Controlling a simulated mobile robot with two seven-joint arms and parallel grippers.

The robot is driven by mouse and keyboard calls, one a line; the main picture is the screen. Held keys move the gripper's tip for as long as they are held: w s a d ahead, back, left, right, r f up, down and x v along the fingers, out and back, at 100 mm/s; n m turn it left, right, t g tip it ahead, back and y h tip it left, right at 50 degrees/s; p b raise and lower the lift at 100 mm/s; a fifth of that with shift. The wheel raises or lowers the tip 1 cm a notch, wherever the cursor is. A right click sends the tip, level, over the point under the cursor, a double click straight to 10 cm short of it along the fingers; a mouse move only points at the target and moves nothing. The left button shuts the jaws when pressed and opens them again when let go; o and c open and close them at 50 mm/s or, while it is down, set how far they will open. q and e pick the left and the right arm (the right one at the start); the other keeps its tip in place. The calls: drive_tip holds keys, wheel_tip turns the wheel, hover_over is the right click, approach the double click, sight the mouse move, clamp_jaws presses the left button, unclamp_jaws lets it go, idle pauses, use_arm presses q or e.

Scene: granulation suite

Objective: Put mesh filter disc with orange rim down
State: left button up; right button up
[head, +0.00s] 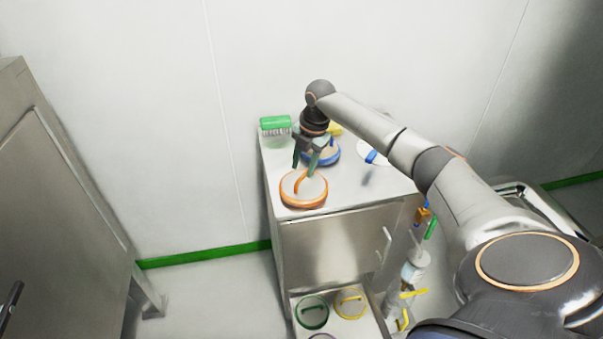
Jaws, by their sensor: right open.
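The mesh filter disc with orange rim (315,192) lies flat on the steel cabinet top near its front left corner. It has a grey face and an orange handle strip across it. My right gripper (305,169) is over the far part of the disc, pointing down, with its two fingers apart. I cannot tell whether the fingertips touch the handle. My left gripper is not in view.
A blue-rimmed disc (327,157) lies just behind the gripper. An open drawer (352,328) below holds green-rimmed and yellow-rimmed discs.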

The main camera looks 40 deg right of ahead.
wheel_tip(320, 180, up, 8)
drive_tip(key=s+f, duration=0.1)
drive_tip(key=s+a+f+m+t+y, duration=0.25)
drive_tip(key=a+f, duration=0.45)
drive_tip(key=a, duration=0.6)
drive_tip(key=s+a+f+m+t+y, duration=0.1)
drive_tip(key=s+a+f+m+t, duration=0.15)
drive_tip(key=a+f, duration=0.8)
drive_tip(key=s+a+f+m, duration=0.1)
drive_tip(key=s+f+m, duration=0.2)
drive_tip(key=s, duration=0.3)
drive_tip(key=s+a+f+m+t+h, duration=0.1)
drive_tip(key=s+a+f+m, duration=0.1)
drive_tip(key=s+m, duration=0.4)
drive_tip(key=s+a+f+m+t, duration=0.1)
drive_tip(key=s+f+m, duration=0.3)
drive_tip(key=s, duration=0.3)
drive_tip(key=shift+a+f+m+h, duration=0.25)
drive_tip(key=shift+f+m+h, duration=0.15)
drive_tip(key=shift+m, duration=0.2)
drive_tip(key=shift+s, duration=0.1)
